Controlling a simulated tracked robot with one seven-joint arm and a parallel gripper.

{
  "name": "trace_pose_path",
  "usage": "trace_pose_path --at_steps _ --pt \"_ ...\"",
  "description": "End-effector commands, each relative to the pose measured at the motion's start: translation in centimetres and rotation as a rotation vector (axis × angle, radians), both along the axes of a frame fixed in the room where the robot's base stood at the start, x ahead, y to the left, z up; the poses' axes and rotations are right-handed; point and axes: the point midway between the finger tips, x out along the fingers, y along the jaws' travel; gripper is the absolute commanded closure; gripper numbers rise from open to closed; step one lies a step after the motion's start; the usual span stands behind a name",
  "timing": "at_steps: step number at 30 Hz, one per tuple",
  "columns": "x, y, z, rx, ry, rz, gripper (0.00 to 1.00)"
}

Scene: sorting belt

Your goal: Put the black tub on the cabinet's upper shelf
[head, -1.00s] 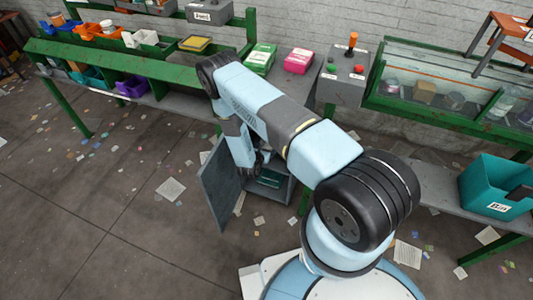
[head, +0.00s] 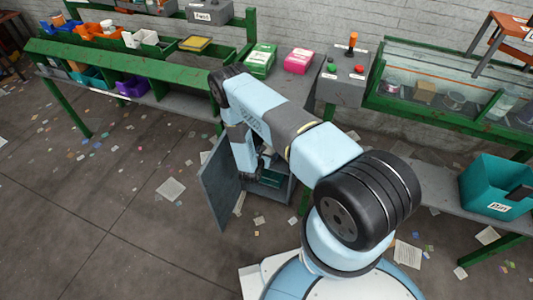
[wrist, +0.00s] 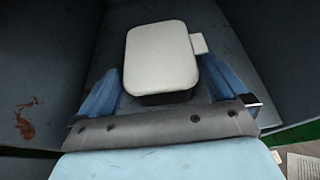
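The black tub with a pale lid (wrist: 162,58) and a small pale tab at its right sits inside the grey cabinet in the wrist view. Its dark side shows below the lid. My gripper (wrist: 160,78) has one blue finger on each side of the tub, with narrow gaps showing, so it looks open around it. The grey cabinet (head: 284,192) stands under the bench in the head view with its door (head: 219,182) swung open to the left. My gripper's tips and the tub are hidden there. I cannot tell which shelf bears the tub.
Cabinet walls stand close on both sides of my gripper in the wrist view. Above the cabinet, the bench holds a green box (head: 260,58), a pink box (head: 299,61) and a control box (head: 343,80). A teal bin (head: 495,187) stands at right. Floor left of the door is open, with scattered papers.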

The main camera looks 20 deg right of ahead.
Motion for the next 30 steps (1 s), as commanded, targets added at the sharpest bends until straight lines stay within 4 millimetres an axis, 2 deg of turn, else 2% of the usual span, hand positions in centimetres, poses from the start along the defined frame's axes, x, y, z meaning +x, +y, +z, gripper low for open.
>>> trace_pose_path --at_steps 10,24,30 --pt "-0.8 0.7 0.4 0.000 0.000 0.001 0.00" --pt "-7.0 5.4 3.5 0.000 0.000 0.002 0.00" --pt "-8.5 6.5 4.2 0.000 0.000 0.001 0.00"
